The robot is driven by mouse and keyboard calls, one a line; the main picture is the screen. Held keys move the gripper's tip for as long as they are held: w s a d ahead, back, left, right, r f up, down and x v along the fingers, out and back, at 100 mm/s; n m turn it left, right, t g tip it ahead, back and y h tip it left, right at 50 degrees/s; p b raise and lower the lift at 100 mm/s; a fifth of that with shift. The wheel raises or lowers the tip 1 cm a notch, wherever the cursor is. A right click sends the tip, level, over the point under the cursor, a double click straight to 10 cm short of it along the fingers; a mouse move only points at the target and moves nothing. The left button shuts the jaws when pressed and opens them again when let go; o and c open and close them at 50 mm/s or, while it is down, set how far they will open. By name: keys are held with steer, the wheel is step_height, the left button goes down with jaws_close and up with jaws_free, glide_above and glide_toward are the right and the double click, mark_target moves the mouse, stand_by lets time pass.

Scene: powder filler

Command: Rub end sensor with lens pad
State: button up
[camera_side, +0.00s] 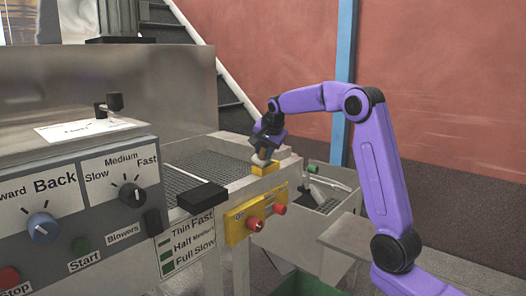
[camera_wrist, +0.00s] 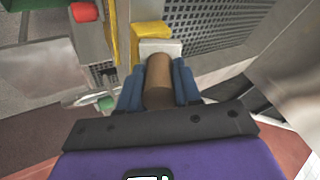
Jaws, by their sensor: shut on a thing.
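My gripper (camera_side: 265,148) is shut on the lens pad, which has a brown round handle (camera_wrist: 158,82) and a pale, flat pad (camera_wrist: 160,47) at its far end. In the wrist view the handle sits between the blue fingers. A yellow block (camera_wrist: 149,30), which I take to be the end sensor, is directly beyond the pad. In the side view this yellow block (camera_side: 289,167) is at the end of the mesh conveyor, and the pad is at or very close to it. The pad hides part of the block, and I cannot tell whether they touch.
The mesh conveyor (camera_side: 195,170) runs beside the sensor. A yellow panel with red knobs (camera_side: 254,224) is on the machine's side. A grey bin (camera_side: 318,215) stands right of it, holding a pale tool. The control panel (camera_side: 85,200) fills the left front.

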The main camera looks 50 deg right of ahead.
steer(key=shift+d+f, duration=0.2)
steer(key=shift+d, duration=1.5)
steer(key=d, duration=0.3)
steer(key=shift+r, duration=0.1)
step_height(320, 180, up, 6)
steer(key=shift+a, duration=0.15)
steer(key=shift+r, duration=0.15)
step_height(320, 180, up, 3)
steer(key=shift+f, duration=0.1)
steer(key=shift+f, duration=0.1)
stand_by(0.5)
